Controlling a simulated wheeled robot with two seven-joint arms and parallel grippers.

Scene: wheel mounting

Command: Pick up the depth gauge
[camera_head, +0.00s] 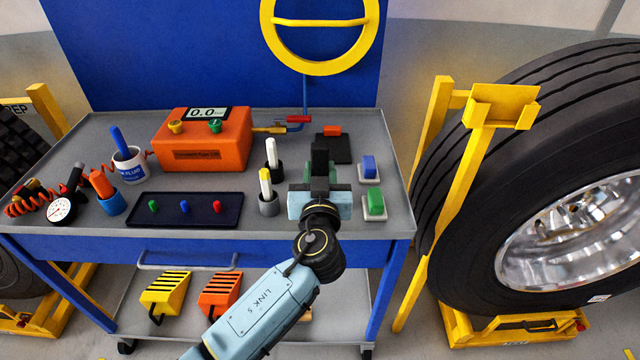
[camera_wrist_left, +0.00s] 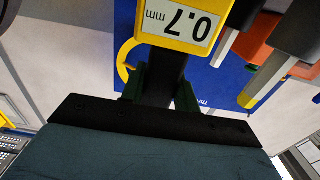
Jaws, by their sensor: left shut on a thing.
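The depth gauge (camera_wrist_left: 180,25) has a yellow head with a display reading 0.7 mm, upside down in the left wrist view, and a dark body. My left gripper (camera_wrist_left: 160,90) is shut on its dark body, with a dark green finger on each side. In the head view my left gripper (camera_head: 320,168) is over the right part of the cart top. A black upright part (camera_head: 320,152) shows between its fingers there, but the gauge's yellow head is hidden. My right gripper is in neither view.
The cart top (camera_head: 240,122) holds an orange inflator box (camera_head: 203,140), a dark tray (camera_head: 184,209) with valve caps, marker cups (camera_head: 268,206) left of my gripper, and blue and green blocks (camera_head: 374,204) to its right. A yellow stand (camera_head: 450,190) and large tyre are at right.

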